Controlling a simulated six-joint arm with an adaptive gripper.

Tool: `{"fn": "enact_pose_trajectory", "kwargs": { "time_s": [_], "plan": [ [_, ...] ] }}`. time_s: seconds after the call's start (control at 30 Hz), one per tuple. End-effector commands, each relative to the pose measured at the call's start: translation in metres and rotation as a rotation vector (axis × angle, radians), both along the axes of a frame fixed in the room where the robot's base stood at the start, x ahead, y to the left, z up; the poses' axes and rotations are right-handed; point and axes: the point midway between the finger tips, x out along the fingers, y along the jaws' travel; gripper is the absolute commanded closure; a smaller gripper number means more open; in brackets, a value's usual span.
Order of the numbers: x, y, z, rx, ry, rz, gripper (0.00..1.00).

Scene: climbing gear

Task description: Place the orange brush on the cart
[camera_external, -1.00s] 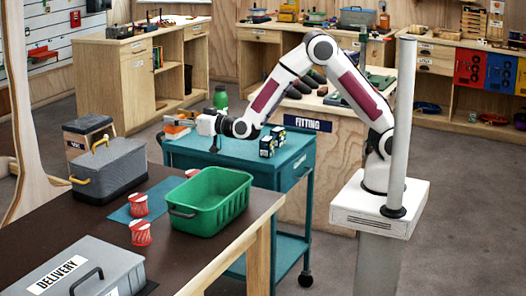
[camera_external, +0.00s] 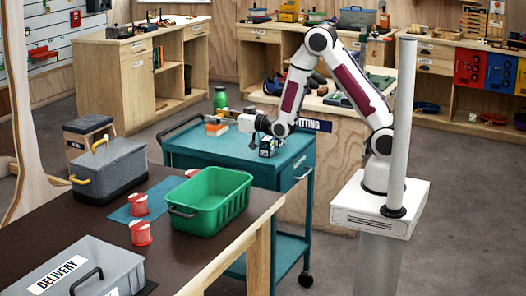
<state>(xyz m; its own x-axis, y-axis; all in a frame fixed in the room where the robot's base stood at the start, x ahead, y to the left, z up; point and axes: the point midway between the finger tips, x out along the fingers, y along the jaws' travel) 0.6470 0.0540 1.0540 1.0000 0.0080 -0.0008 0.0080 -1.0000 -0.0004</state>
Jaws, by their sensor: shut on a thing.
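The orange brush (camera_external: 214,130) is at the left end of the teal cart (camera_external: 190,148). My gripper (camera_external: 227,117) is shut on the brush, which shows just left of and below the fingers. The brush is over the cart's top, close to its surface; I cannot tell whether it touches. The fingers are small and partly merge with the brush, so the exact grip is unclear. The wrist is to the right of the gripper, above the cart top.
Small dark boxes (camera_external: 268,146) stand on the cart's right part, below my wrist. A green bottle (camera_external: 220,98) shows behind the cart. A dark table (camera_external: 190,252) in front holds a green crate (camera_external: 210,203), a grey toolbox (camera_external: 109,172) and red-and-white items (camera_external: 140,233). The cart's front middle is clear.

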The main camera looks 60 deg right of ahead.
Motion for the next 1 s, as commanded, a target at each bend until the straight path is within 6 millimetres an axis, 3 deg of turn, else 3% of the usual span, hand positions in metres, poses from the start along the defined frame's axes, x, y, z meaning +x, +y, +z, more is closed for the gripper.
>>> {"fn": "enact_pose_trajectory", "kwargs": {
  "time_s": [0.1, 0.33, 1.0],
  "plan": [
    [-0.012, -0.023, -0.008, 0.0, 0.002, -0.006, 0.75],
    [-0.029, -0.048, -0.018, 0.0, 0.0, -0.009, 0.75],
    [-0.034, -0.054, -0.02, 0.0, -0.002, -0.008, 0.75]
  ]
}}
